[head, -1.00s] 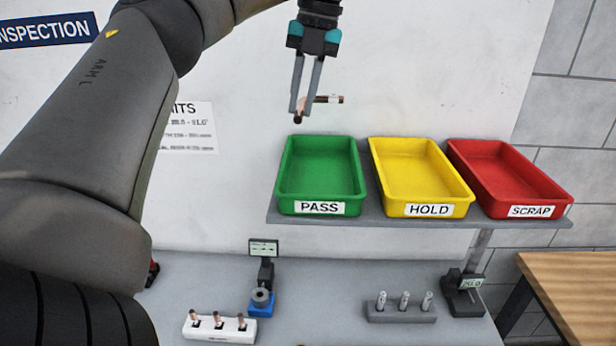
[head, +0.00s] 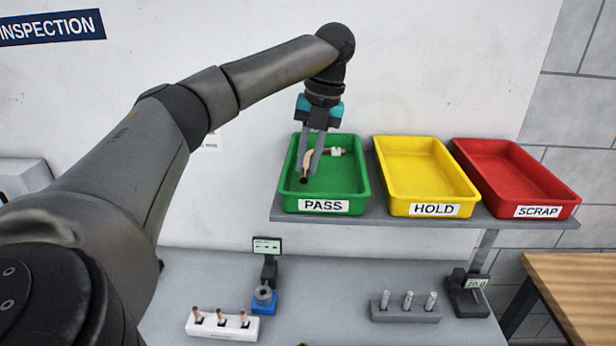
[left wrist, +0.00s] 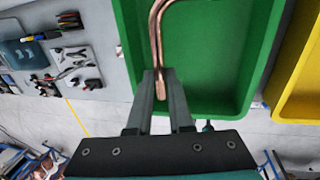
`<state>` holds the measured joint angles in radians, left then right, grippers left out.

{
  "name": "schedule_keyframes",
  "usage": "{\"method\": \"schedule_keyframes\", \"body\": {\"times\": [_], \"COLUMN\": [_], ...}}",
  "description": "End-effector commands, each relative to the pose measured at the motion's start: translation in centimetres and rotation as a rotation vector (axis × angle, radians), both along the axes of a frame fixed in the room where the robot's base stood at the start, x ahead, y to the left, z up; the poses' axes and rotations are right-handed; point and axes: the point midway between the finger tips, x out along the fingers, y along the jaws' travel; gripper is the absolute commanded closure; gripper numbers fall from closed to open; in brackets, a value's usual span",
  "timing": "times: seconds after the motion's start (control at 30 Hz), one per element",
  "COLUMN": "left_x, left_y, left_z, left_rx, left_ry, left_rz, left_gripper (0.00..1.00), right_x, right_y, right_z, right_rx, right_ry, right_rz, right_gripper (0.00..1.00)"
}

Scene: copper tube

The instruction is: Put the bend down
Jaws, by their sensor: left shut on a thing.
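The copper bend (head: 308,158) is a curved tube with a dark end and a white tag on its other leg. My left gripper (head: 311,172) is shut on it, over the green PASS tray (head: 285,190). In the left wrist view the bend (left wrist: 156,30) runs up from between the fingers of my left gripper (left wrist: 160,85), with the green tray (left wrist: 215,104) behind it. I cannot tell whether the bend touches the tray floor. The tray otherwise looks empty. My right gripper is out of view.
The empty yellow HOLD tray (head: 425,176) and red SCRAP tray (head: 510,174) stand to the right on the same shelf (head: 380,222). Below, the bench holds a white rack (head: 222,328) with copper pieces, a blue gauge stand (head: 264,302) and a grey pin block (head: 404,312).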

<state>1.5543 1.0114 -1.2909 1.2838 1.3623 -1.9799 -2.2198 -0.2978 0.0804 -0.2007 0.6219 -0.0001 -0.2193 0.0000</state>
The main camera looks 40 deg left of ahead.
Motion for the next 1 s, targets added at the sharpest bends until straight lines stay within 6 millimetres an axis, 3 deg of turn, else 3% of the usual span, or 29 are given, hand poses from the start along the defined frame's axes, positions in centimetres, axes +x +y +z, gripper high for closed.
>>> {"method": "schedule_keyframes", "body": {"times": [0.3, 0.67, 0.7, 0.93, 1.0], "left_x": [0.0, 0.0, 0.0, 0.0, 0.0], "left_y": [0.0, 0.0, 0.0, 0.0, 0.0], "left_z": [-3.7, -4.1, -4.0, -4.0, -4.0], "left_rx": [0.0, -0.001, -0.001, -0.001, -0.001], "left_ry": [0.0, 0.0, 0.0, 0.0, 0.0], "left_rz": [-0.001, -0.001, -0.001, -0.001, -0.001], "left_gripper": [1.0, 1.0, 0.77, 0.51, 0.51], "right_x": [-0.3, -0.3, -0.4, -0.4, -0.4], "right_y": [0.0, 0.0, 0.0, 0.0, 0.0], "right_z": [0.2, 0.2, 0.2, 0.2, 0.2], "right_rx": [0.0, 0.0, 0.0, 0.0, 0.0], "right_ry": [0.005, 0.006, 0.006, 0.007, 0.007], "right_rz": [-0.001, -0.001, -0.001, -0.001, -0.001], "right_gripper": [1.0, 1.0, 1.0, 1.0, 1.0]}}
